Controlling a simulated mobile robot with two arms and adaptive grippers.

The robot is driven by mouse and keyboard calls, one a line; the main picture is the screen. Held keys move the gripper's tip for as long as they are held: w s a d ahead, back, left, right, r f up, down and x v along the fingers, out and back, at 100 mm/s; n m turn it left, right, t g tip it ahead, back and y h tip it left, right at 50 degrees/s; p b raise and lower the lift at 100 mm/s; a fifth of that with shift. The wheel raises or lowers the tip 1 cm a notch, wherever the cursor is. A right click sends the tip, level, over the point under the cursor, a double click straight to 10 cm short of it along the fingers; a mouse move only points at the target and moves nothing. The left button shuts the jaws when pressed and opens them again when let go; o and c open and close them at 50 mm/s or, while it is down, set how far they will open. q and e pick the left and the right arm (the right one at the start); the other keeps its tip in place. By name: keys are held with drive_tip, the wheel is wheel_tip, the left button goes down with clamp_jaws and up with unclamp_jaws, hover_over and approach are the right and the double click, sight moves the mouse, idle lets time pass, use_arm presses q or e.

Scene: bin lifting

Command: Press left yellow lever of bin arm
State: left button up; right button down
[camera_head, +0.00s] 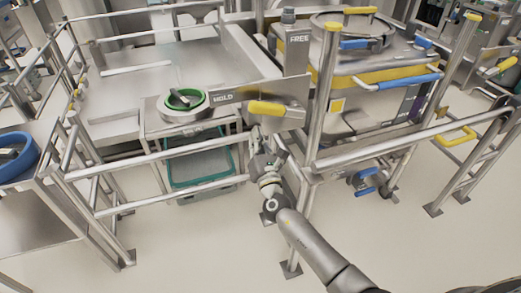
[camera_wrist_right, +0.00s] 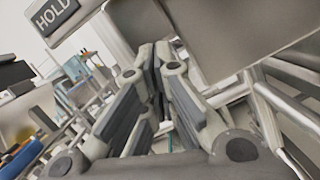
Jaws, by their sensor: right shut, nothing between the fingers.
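The left yellow lever (camera_head: 267,108) sticks out from the front of the grey bin arm (camera_head: 292,92), to the right of a plate marked HOLD (camera_head: 222,97). A post marked FREE (camera_head: 298,45) rises beside it. My right gripper (camera_head: 257,137) is just below the lever, pointing up toward it; I cannot tell if they touch. In the right wrist view its fingers (camera_wrist_right: 155,55) are together with nothing between them. The HOLD plate shows there at upper left (camera_wrist_right: 52,12); I cannot make out the lever in that view. My left gripper is not in view.
Metal rails (camera_head: 150,160) run in front of the arm, and a post (camera_head: 322,100) stands close to its right. A green ring (camera_head: 183,100) lies on the left platform. The bin (camera_head: 380,75) with yellow and blue bars is at the right.

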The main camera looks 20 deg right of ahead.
sight(279, 108)
drive_tip(key=shift+w+d+r+p, duration=0.1)
drive_tip(key=shift+d+r+p, duration=0.1)
drive_tip(key=shift+r+p, duration=0.35)
drive_tip(key=shift+s+d+r+p, duration=0.1)
drive_tip(key=shift+d+r+p, duration=0.25)
drive_tip(key=shift+r, duration=0.35)
drive_tip(key=shift+w+d+r+p, duration=0.1)
drive_tip(key=shift+r+p, duration=0.4)
drive_tip(key=shift+r, duration=0.15)
drive_tip(key=shift+r, duration=0.1)
drive_tip(key=shift+r+m, duration=0.3)
drive_tip(key=shift+m, duration=0.2)
